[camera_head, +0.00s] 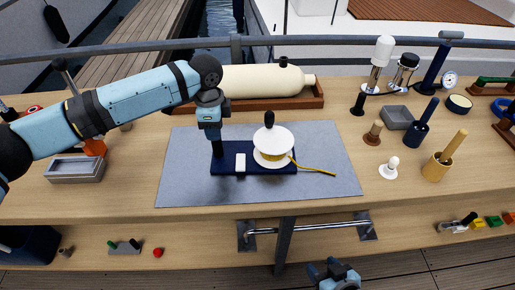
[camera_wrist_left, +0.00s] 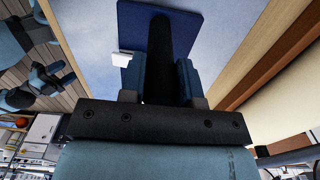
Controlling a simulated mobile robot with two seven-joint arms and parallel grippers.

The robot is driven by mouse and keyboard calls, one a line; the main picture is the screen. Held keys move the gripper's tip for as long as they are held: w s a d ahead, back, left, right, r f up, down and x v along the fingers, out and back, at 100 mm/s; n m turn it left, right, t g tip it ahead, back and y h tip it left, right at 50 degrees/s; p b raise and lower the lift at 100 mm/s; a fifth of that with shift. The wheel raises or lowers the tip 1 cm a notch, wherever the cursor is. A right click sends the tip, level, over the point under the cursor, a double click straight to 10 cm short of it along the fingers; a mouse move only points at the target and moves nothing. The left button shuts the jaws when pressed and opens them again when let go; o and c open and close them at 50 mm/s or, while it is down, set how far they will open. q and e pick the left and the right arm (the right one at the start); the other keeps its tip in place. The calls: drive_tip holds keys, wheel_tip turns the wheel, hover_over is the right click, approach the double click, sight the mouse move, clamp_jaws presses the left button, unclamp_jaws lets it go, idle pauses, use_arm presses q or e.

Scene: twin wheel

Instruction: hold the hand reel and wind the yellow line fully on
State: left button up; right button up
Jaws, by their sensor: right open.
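The hand reel has a white round drum (camera_head: 273,141) with a black knob (camera_head: 269,119) on top. It stands on a navy base plate (camera_head: 263,168) lying on a grey mat. Yellow line (camera_head: 318,170) trails from the drum to the right along the mat. My left gripper (camera_head: 212,127) is at the dark upright post at the left end of the base. My right gripper (camera_head: 335,275) is open, low at the bottom edge, apart from the reel.
The grey mat (camera_head: 180,185) is otherwise clear around the reel. A cream cylinder (camera_head: 255,80) lies in a brown tray behind it. A white-topped peg (camera_head: 389,168), a wooden pot (camera_head: 437,167) and several tools stand right. A metal rail (camera_head: 310,227) runs along the front.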

use_arm(q)
drive_tip(key=o, duration=0.3)
drive_tip(key=c, duration=0.4)
drive_tip(key=shift+f, duration=0.1)
idle(1.0)
